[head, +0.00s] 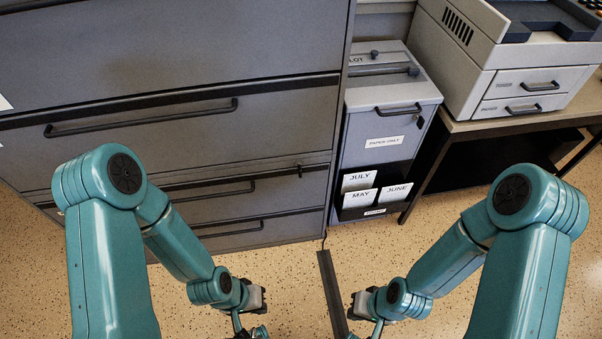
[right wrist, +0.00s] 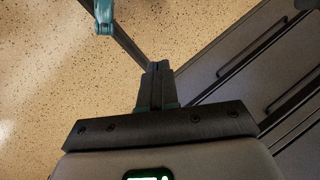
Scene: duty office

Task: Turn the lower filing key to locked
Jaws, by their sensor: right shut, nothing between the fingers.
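The grey filing cabinet (head: 230,45) fills the left of the head view, with wide drawers and long dark bar handles. A small dark key or lock (head: 299,168) sits at the right end near the top of a lower drawer (head: 250,190); its turn position is too small to tell. My right gripper (right wrist: 157,82) is shut and empty in the right wrist view, over the floor beside the cabinet's drawer fronts (right wrist: 245,70). It touches nothing there. My left gripper (head: 251,330) is low in the head view, cut by the bottom edge, in front of the cabinet; its fingertips are hidden.
A grey paper bin (head: 390,95) stands right of the cabinet, with cards marked JULY, MAY and JUNE in its lower pocket. A printer (head: 520,75) rests on a desk (head: 480,126) farther right. A dark strip (head: 331,295) crosses the speckled floor (head: 300,275).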

